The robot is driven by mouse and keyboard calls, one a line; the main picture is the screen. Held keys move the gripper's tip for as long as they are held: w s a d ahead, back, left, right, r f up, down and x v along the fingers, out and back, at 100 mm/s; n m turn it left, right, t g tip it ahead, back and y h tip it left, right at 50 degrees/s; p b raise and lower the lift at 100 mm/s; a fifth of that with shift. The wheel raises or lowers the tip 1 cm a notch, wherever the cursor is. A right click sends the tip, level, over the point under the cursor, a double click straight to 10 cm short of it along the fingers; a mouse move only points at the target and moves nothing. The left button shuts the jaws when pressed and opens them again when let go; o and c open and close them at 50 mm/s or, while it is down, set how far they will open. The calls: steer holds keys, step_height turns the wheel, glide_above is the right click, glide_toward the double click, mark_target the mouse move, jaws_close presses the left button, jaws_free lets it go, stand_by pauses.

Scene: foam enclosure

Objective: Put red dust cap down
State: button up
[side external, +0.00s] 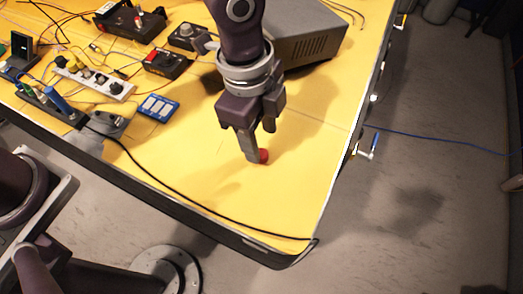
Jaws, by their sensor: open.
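The red dust cap (263,156) is a small red round piece near the front right part of the yellow table (290,200). It appears to be at the table surface, at the tips of my gripper (260,148). My gripper points down at it and is open. One finger covers the left side of the cap. I cannot tell from this angle whether a finger still touches the cap.
A grey metal box (305,35) stands behind my gripper. A blue block (158,107), a white power strip (95,82) and several wired devices lie to the left. A black cable (190,190) runs along the front edge. The table's front right corner is mostly clear.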

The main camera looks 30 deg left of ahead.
mark_target(261, 153)
step_height(261, 153, down, 4)
steer(key=shift+f, duration=0.1)
jaws_close()
